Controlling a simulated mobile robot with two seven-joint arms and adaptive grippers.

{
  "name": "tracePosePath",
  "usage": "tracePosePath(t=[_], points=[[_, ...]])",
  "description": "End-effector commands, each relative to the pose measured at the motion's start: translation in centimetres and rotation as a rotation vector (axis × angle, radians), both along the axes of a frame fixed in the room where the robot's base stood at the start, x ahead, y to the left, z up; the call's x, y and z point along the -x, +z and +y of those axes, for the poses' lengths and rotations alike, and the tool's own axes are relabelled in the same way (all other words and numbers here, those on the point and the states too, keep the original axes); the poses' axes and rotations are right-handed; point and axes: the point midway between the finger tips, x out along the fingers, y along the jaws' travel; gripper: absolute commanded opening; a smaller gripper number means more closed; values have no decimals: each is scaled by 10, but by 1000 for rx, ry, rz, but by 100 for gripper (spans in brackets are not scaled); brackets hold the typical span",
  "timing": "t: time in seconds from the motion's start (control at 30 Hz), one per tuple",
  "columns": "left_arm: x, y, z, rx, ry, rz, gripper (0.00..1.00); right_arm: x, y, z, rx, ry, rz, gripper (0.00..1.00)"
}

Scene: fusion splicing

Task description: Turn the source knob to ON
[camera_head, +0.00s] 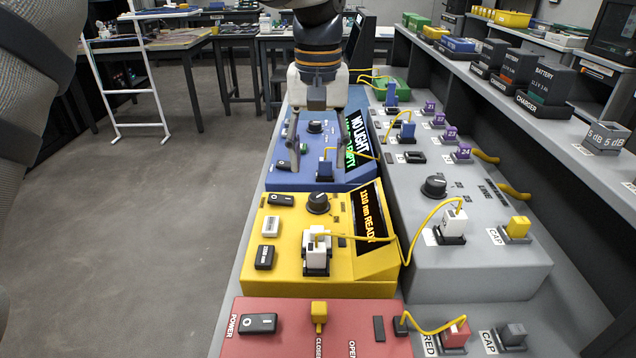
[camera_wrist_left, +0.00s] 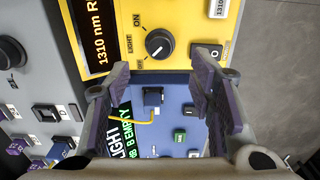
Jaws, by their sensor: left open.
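The yellow source box (camera_head: 283,243) stands in the middle of the bench, its screen (camera_head: 371,213) reading "1310 nm READY". Its round black knob (camera_head: 318,203) is near the box's far edge. In the left wrist view the knob (camera_wrist_left: 160,43) has ON and OFF labels around it; its pale mark seems turned toward the OFF side, but is small. My left gripper (camera_head: 305,163) is open and empty above the blue box, with its fingers apart and pointing toward the knob. The fingers (camera_wrist_left: 152,76) do not touch the knob. My right gripper is not in view.
The blue box (camera_head: 280,175) reads "NO LIGHT". A red box (camera_head: 285,335) is in front, and a long grey panel (camera_head: 470,275) is on the right. Yellow fiber cables (camera_head: 375,237) loop between ports close to the source box. A shelf with chargers (camera_head: 545,105) runs along the right.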

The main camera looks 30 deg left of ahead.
Motion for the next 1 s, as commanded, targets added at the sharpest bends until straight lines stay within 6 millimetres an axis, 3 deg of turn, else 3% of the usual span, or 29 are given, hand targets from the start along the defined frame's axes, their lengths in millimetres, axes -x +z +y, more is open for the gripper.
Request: tracePosePath(t=[0.1, 0.3, 0.67, 0.9, 1.0], points=[[1, -32, 0, 2, -1, 5, 49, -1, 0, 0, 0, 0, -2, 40], [0, -70, 0, 1, 0, 2, 49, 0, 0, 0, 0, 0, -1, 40], [0, -79, 0, 0, 0, -1, 49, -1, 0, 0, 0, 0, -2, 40], [0, -79, 0, 0, 0, 0, 1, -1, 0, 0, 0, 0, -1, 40], [0, -79, 0, 0, -1, 0, 1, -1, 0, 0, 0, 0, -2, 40]])
